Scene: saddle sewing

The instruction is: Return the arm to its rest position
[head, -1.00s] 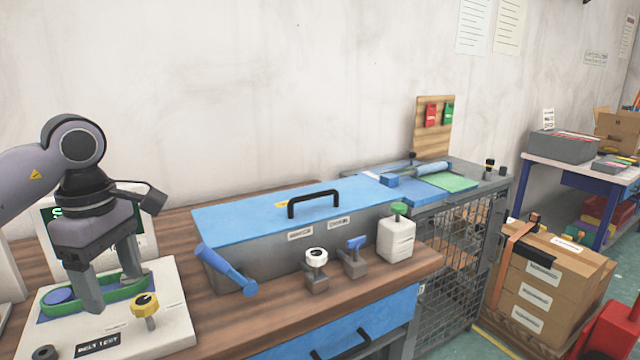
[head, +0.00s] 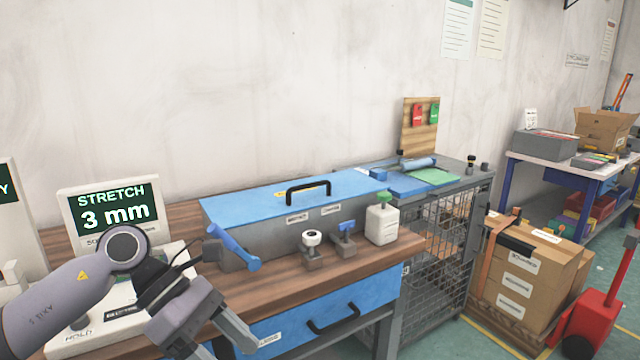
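My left arm (head: 62,312) comes in from the lower left in the head view. My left gripper (head: 228,350) is in front of the wooden bench, pointing down and to the right. Its two fingers are apart with nothing visible between them, and their tips are near the bottom edge. My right gripper is not in view. The white belt test unit (head: 95,335) is behind my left arm and mostly hidden by it. Its display (head: 113,215) reads "STRETCH 3 mm". The green belt cannot be made out.
A grey box with a blue lid (head: 250,203) and black handle stands on the bench (head: 345,268). A blue lever (head: 235,247), small knobs and a white bottle (head: 381,225) line its front. A wire cage cabinet (head: 440,250) and cartons (head: 520,285) stand to the right.

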